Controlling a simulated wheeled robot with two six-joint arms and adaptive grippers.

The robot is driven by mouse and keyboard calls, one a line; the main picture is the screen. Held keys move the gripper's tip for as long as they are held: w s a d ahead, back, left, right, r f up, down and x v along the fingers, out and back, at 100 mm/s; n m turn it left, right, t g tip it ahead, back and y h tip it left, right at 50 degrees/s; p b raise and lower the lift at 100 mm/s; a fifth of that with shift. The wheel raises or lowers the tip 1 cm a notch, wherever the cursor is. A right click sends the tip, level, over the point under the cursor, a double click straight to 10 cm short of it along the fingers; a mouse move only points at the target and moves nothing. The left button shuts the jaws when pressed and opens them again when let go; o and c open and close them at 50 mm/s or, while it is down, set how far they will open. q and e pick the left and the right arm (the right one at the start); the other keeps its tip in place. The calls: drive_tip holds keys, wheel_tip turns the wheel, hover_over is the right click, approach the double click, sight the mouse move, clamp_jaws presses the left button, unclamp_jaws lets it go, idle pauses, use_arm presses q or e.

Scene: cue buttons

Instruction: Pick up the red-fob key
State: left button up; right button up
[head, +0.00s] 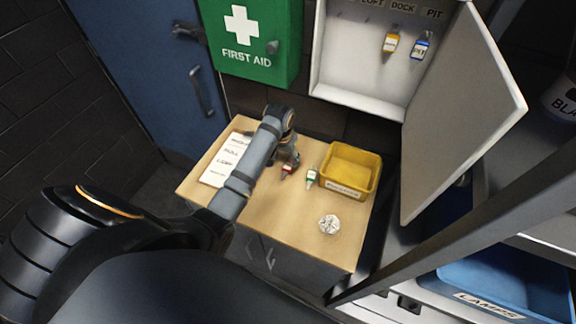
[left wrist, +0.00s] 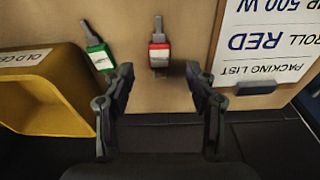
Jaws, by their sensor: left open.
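The red-fob key (head: 287,170) lies on the wooden cabinet top, just under my left gripper. In the left wrist view the red-fob key (left wrist: 158,54) lies ahead of the fingertips, roughly midway between them. My left gripper (head: 292,160) is open and empty above the cabinet top; its two fingers show apart in the left wrist view (left wrist: 160,72). A green-fob key (head: 311,178) lies to the right of the red one; it also shows in the left wrist view (left wrist: 100,55). My right gripper is not in view.
A yellow bin (head: 376,185) stands right of the keys on the cabinet top (head: 275,220). A white paper list (head: 222,165) lies at the left, and a pale crumpled thing (head: 329,224) in front. An open key cabinet (head: 335,85) with its door (head: 465,115) swung out hangs behind.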

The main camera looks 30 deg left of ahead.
sight(288, 167)
use_arm(q)
drive_tip(key=shift+w+f, duration=0.25)
drive_tip(key=shift+f, duration=0.05)
drive_tip(key=f+p, duration=0.2)
drive_tip(key=shift+w+f, duration=0.3)
wheel_tip(288, 167, down, 2)
drive_tip(key=shift+f, duration=0.1)
drive_tip(key=shift+w+f, duration=0.15)
drive_tip(key=shift+f, duration=0.1)
drive_tip(key=shift+c, duration=0.2)
drive_tip(key=c, duration=0.9)
drive_tip(key=shift+c, duration=1)
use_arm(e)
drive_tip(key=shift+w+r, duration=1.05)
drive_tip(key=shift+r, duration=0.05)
use_arm(q)
drive_tip(key=shift+r, duration=0.1)
